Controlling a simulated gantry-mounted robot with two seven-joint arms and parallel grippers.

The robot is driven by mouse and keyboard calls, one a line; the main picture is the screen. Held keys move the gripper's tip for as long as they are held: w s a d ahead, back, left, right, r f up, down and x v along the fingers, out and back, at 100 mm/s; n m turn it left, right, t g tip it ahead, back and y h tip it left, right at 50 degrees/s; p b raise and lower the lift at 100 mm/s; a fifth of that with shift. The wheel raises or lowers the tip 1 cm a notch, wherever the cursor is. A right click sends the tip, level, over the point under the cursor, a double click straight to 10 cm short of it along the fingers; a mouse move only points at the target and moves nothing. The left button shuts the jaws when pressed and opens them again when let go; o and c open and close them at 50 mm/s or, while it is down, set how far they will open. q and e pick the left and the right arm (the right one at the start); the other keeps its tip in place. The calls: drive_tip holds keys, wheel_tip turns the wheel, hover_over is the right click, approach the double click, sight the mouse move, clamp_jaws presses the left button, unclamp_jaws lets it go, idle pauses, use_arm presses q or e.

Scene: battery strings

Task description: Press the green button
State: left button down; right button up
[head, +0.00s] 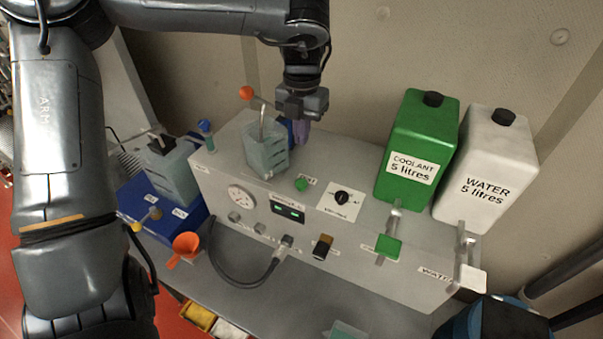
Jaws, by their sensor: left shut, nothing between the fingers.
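A small round green button (301,184) sits on the top face of the grey machine (340,262), just left of a black rotary knob (342,198). My left gripper (301,140) points down above the back of the machine, behind the button and apart from it. Its purple fingers are shut with nothing between them. My right gripper does not show.
A clear container (266,155) stands just left of my left gripper, with an orange ball-ended lever (246,92) beside it. Green coolant (416,140) and white water (486,165) canisters stand to the right. The machine top around the button is clear.

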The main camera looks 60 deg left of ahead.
sight(301, 183)
use_arm(q)
wheel_tip(301, 183, down, 13)
drive_tip(key=p, duration=0.3)
drive_tip(key=shift+f, duration=0.1)
idle(0.4)
